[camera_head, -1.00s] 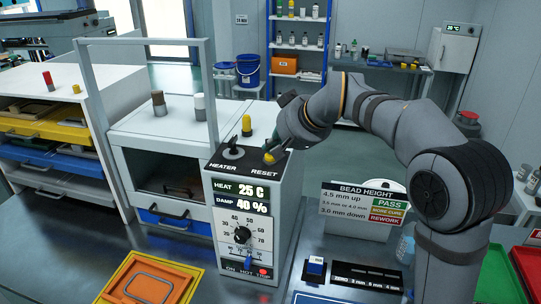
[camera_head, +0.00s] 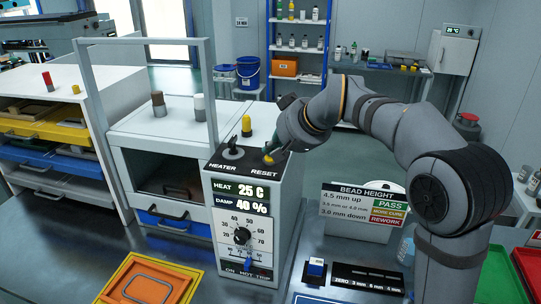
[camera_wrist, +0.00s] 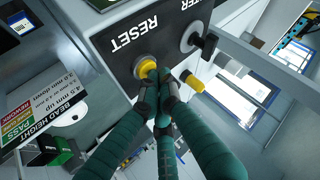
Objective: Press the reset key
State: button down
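The reset key is a round yellow button (camera_head: 268,159) on the dark top of the white control box, by the word RESET. It also shows in the wrist view (camera_wrist: 146,68), in a pale collar. My gripper (camera_wrist: 158,85) has its teal fingers drawn together, with nothing seen between them. The fingertips are at the key and appear to touch it, covering part of it. In the head view my gripper (camera_head: 277,148) comes down on the key from the right. How far the key is pushed in cannot be told.
The heater lever (camera_head: 233,151) stands left of the key. A yellow-topped post (camera_head: 247,126) stands close behind. The box front (camera_head: 235,225) reads HEAT 25 C and DAMP 40 %. A bead height sign (camera_head: 360,210) stands at right. A grey frame (camera_head: 211,90) rises at left.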

jog(key=shift+r+p, duration=0.65)
jog(key=shift+r, duration=0.2)
notch_tip(320, 180, up, 5)
jog(key=p, duration=0.4)
jog(key=shift+r, duration=0.1)
dwell(0.6)
